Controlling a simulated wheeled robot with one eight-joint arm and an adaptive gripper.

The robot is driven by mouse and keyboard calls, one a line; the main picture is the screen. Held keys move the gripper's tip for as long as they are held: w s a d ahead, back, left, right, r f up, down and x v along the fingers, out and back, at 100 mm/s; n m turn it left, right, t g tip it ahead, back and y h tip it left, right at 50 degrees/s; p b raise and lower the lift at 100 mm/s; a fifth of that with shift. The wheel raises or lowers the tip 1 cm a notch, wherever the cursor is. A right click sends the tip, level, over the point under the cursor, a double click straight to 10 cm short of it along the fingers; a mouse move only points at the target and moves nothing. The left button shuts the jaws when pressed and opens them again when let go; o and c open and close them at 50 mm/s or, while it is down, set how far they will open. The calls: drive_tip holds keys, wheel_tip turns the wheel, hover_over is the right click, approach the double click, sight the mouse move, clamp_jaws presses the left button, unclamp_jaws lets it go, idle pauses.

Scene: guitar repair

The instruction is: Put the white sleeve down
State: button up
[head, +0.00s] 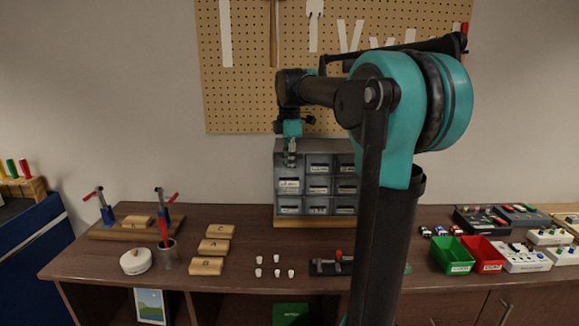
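Several small white sleeve-like pieces stand on the brown bench, left of the black fixture; one of them is the front right white piece (291,273). They form a back row of two and a front row of three. My gripper (290,160) hangs pointing down, high above the bench, in front of the grey drawer cabinet. It is small and dark here, so I cannot tell whether its fingers are open or shut, or whether a white sleeve is between them.
The drawer cabinet (317,177) stands at the back. Lettered wooden blocks (214,247) lie left of the white pieces. A black fixture (329,266) with a red knob is to their right. Green (453,257) and red (484,255) bins sit further right. My arm hides part of the bench.

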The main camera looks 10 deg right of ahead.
drive_tip(key=shift+r, duration=0.15)
wheel_tip(320, 180, up, 12)
idle(0.5)
